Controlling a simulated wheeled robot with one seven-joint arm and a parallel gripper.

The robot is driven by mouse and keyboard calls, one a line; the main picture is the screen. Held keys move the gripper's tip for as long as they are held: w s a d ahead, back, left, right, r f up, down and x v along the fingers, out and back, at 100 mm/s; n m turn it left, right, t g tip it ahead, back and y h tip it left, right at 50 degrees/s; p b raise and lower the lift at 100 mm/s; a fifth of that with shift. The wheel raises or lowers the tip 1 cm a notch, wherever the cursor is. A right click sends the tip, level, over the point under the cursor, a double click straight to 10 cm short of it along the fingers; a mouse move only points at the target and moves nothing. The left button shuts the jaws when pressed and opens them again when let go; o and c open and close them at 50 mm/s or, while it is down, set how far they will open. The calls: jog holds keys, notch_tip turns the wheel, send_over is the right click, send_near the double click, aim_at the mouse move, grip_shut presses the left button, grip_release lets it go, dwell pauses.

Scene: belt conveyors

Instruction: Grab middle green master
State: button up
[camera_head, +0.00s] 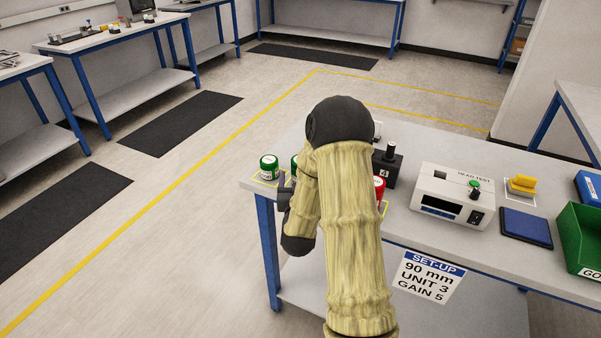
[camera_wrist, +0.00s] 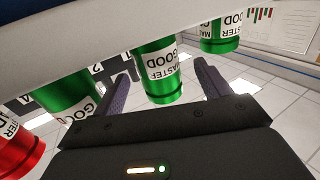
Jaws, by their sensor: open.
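In the wrist view, which looks upside down, a middle green cylinder (camera_wrist: 160,88) labelled MASTER GOOD stands between the two fingers of my gripper (camera_wrist: 161,72). The gripper is open, with a gap visible on each side of the cylinder. A second green cylinder (camera_wrist: 220,42) is to the right, and a third (camera_wrist: 68,92) is to the left. A red cylinder (camera_wrist: 15,150) is at the far left. In the head view, one green cylinder (camera_head: 268,168) shows at the table's left end. Another (camera_head: 294,162) is mostly hidden by my arm, beside my gripper (camera_head: 284,197).
The red cylinder (camera_head: 379,187) shows partly right of my arm. A black block marked 4 (camera_head: 385,170), a white tester (camera_head: 450,197), a blue pad (camera_head: 525,227) and a green bin (camera_head: 580,238) stand further right on the table.

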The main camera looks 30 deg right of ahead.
jog(key=shift+w+d, duration=0.1)
jog(key=shift+p+x, duration=0.6)
jog(key=shift+x, duration=2)
jog(key=c, duration=1.3)
